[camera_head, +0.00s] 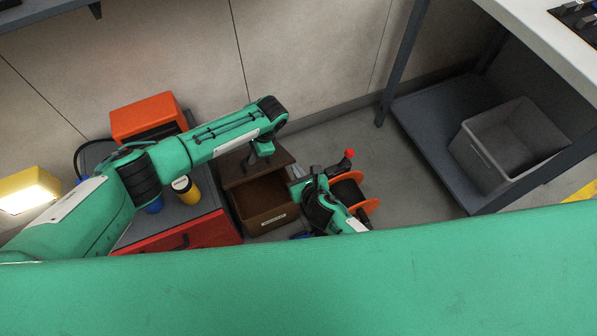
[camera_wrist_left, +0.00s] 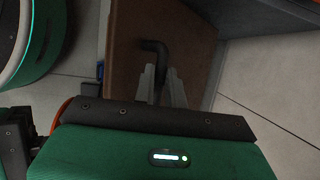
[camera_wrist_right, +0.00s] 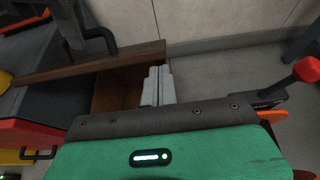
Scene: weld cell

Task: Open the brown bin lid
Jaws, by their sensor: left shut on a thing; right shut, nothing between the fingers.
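The brown bin (camera_head: 265,222) stands on the floor beside the red cabinet, with part of its inside showing. Its brown lid (camera_head: 231,171) is raised at a tilt over the far side; its edge also shows in the right wrist view (camera_wrist_right: 125,61). My left gripper (camera_head: 262,150) is at the lid, shut on its black bar handle (camera_wrist_left: 155,46). The left fingers (camera_wrist_left: 163,82) partly hide the handle. My right gripper (camera_head: 298,173) is shut and empty near the bin's right side; its fingers (camera_wrist_right: 158,84) show together in front of the bin opening.
A red cabinet (camera_head: 190,235) with a yellow-and-black canister (camera_head: 186,190) on top stands left of the bin. An orange box (camera_head: 145,115) is behind. An orange reel (camera_head: 368,206) is close to my right gripper. A grey crate (camera_head: 480,155) sits on a shelf at right. Floor between is clear.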

